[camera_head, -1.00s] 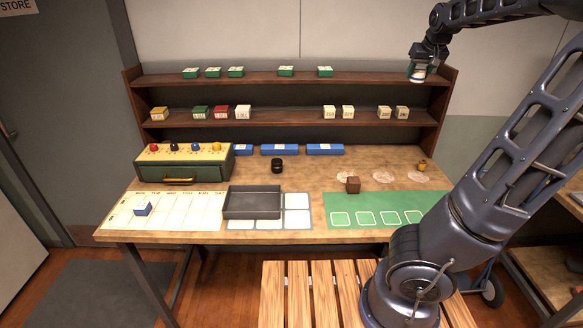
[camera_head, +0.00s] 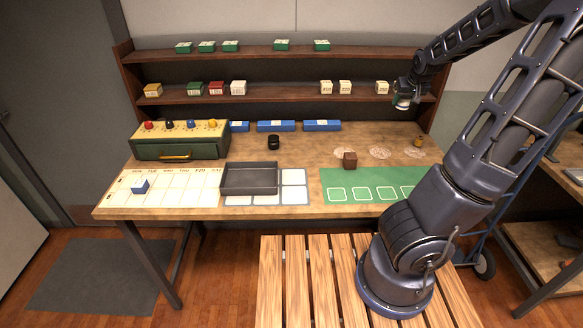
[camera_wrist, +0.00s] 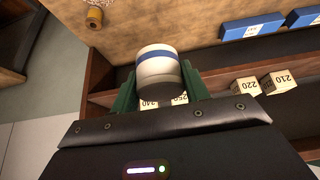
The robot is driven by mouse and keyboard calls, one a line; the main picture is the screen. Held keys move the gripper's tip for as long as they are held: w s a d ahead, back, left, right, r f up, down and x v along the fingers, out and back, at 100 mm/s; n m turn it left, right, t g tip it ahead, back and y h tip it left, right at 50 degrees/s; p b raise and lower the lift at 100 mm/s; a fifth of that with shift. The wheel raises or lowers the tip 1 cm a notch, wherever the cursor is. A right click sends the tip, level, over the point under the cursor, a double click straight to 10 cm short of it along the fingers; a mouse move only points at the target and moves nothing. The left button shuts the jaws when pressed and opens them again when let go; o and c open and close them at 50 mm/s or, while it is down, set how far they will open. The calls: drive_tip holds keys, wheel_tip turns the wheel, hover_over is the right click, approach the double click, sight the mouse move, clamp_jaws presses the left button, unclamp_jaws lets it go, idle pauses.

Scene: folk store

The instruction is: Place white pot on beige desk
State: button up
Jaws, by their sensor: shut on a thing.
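The white pot (camera_wrist: 158,68), a small cylinder with a blue band, is held between the green fingers of my gripper (camera_wrist: 160,88). In the head view the pot (camera_head: 402,103) hangs below my gripper (camera_head: 403,90), at the right end of the shelf rack. My gripper is shut on it. The beige desk (camera_head: 312,143) is the wooden-topped table below, and the pot is above its surface. Part of the desk top (camera_wrist: 190,20) shows beyond the pot in the wrist view.
The dark shelf rack (camera_head: 270,94) stands at the desk's back, with several small numbered blocks close to my gripper.

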drive_tip(key=shift+f, duration=8.35)
drive_tip(key=shift+f, duration=0.15)
drive_tip(key=shift+f, duration=1.65)
drive_tip(key=shift+f, duration=0.1)
drive_tip(key=o, duration=1)
drive_tip(key=shift+o, duration=0.2)
drive_tip(key=v, duration=1.2)
